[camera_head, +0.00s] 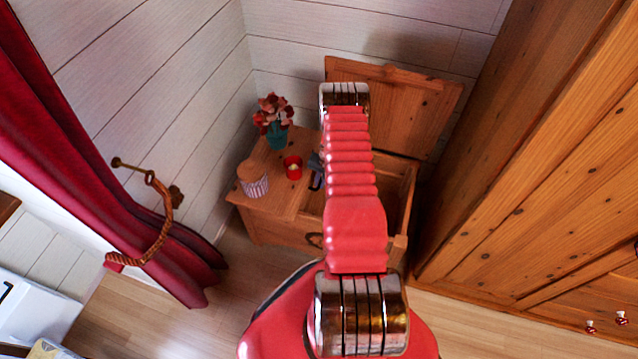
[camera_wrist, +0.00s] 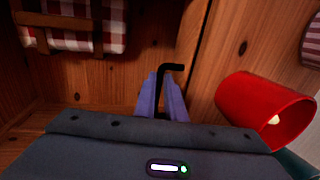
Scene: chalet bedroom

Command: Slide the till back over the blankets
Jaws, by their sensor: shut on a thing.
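The open wooden chest (camera_head: 397,240) stands in the corner, its hinged lid (camera_head: 415,110) raised at the back. My arm hides much of its inside. In the wrist view, red-and-white checked blankets (camera_wrist: 115,25) with brown straps lie inside at upper left. My gripper (camera_head: 317,181) is over the chest's middle, beside the wooden top. Its blue fingers (camera_wrist: 161,98) are shut on a thin black hooked handle (camera_wrist: 172,67).
The red cup (camera_wrist: 262,108) is close to my gripper. A wardrobe (camera_head: 530,150) bounds the right, a red curtain (camera_head: 70,130) the left.

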